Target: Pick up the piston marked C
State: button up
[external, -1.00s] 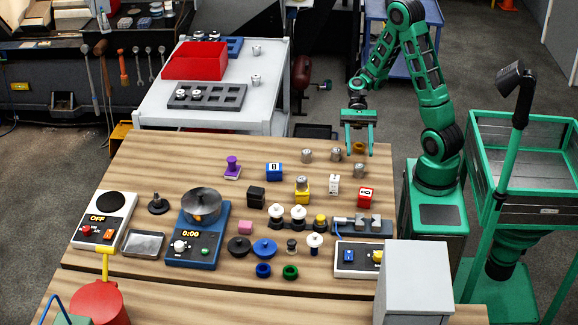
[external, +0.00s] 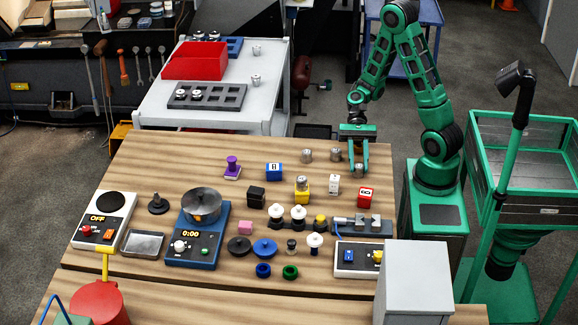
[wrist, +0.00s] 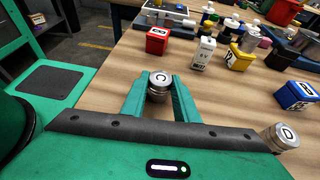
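Three small silver pistons are near the table's back right edge. One piston (external: 358,171) is directly below my gripper (external: 358,163). In the wrist view this piston (wrist: 159,88) sits between the fingertips, with a round dark mark on its top that could be a C but is too small to read surely. The piston still appears to stand on the table. The third piston (external: 307,155) is farther left.
A red block (external: 366,196), a white block (external: 334,184) and a yellow block (external: 302,196) stand in front of the pistons. A blue block (external: 274,171) is to the left. The grey cart (external: 150,110) behind holds a red bin (external: 195,62) and a dark tray (external: 232,98).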

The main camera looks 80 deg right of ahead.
jog(key=c, duration=0.4)
